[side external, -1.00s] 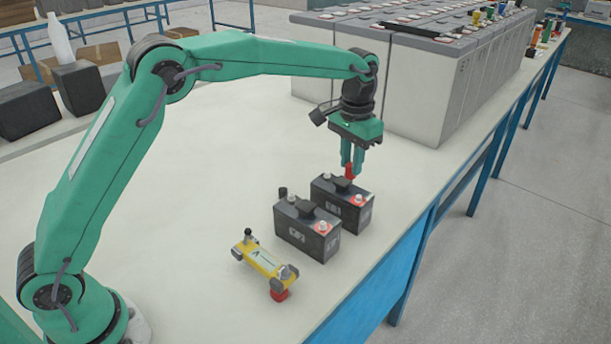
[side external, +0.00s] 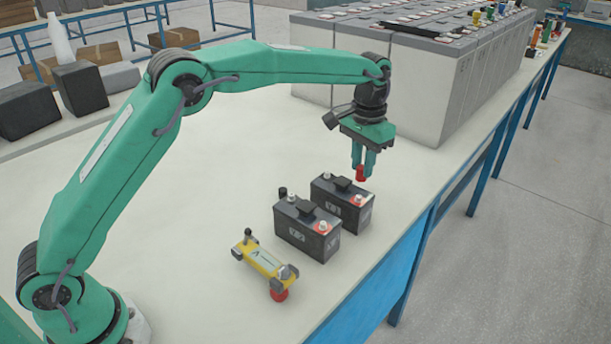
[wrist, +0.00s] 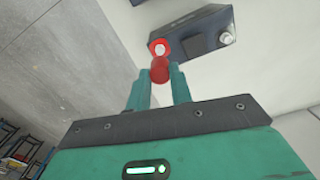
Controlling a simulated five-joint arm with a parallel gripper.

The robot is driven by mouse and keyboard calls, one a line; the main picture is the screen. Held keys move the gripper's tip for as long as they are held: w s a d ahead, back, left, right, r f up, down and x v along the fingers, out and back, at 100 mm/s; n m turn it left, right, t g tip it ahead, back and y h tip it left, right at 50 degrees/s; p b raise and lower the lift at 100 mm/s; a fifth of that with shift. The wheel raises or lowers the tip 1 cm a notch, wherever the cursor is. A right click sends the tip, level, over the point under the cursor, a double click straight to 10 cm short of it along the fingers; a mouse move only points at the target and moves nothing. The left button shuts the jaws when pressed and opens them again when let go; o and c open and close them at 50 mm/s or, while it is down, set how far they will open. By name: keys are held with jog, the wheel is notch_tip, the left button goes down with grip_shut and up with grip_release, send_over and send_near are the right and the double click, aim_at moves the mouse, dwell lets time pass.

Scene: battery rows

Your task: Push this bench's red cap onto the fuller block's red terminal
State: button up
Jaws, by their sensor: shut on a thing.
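My gripper (side external: 361,176) is shut on a red cap (side external: 360,173) and holds it above the rear black battery block (side external: 338,203), near that block's red-marked terminal (side external: 359,199). In the wrist view the red cap (wrist: 160,70) sits between the fingertips, just short of a pale post ringed in red (wrist: 160,47). I cannot tell which block is fuller.
A yellow tool (side external: 264,262) with grey ends lies left of the blocks, with a red piece (side external: 280,295) at its near end. A row of large grey batteries (side external: 400,70) stands behind. The bench's blue edge (side external: 375,285) is close on the right.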

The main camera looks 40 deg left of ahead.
aim_at(359, 196)
jog(key=shift+f, duration=1.6)
jog(key=shift+f, duration=1.55)
dwell(2.7)
jog(key=o, duration=1.5)
jog(key=shift+r, duration=0.25)
jog(key=shift+r, duration=3.35)
